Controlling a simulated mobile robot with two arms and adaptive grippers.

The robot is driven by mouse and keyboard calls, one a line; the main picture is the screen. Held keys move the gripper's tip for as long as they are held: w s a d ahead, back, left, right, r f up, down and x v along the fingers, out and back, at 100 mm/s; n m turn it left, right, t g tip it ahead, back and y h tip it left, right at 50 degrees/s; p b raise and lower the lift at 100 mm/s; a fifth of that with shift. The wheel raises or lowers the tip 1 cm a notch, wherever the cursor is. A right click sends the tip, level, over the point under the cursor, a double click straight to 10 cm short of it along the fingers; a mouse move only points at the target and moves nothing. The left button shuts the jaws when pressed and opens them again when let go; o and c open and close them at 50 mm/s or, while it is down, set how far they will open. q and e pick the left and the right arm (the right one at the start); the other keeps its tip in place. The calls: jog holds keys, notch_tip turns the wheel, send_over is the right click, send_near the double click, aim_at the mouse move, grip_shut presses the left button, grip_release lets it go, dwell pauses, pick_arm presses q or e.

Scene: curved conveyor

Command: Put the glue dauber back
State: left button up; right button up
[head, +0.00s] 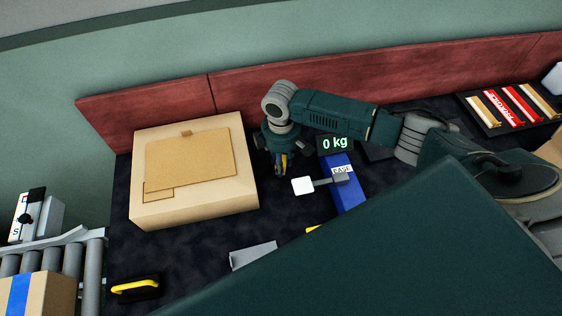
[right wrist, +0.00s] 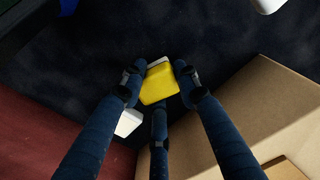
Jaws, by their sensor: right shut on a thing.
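My right gripper (head: 280,170) is between the open-topped-looking tan carton and the blue box, close to the dark table. In the right wrist view, its fingers (right wrist: 158,82) are shut on a yellow piece with a pale edge (right wrist: 158,85), which I take for the glue dauber. In the head view only a small yellow part of it (head: 284,161) shows between the fingers. A white object (right wrist: 128,122) lies beyond the fingers in the wrist view; I cannot tell what it is. My left gripper is not in view.
A tan carton (head: 235,190) stands left of the gripper, before a red panel (head: 300,82). A blue box (head: 349,197) and a white square plate (head: 303,186) are to its right. A yellow-handled tool (head: 135,287) and grey piece (head: 253,254) lie nearer. Rollers (head: 72,262) are at left.

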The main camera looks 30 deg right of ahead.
jog(key=o, duration=1)
jog(key=shift+f, duration=0.1)
notch_tip(320, 180, up, 12)
jog(key=shift+r+b, duration=0.2)
jog(key=shift+b, duration=0.3)
jog(key=shift+s+f, duration=0.1)
jog(key=shift+s, duration=0.05)
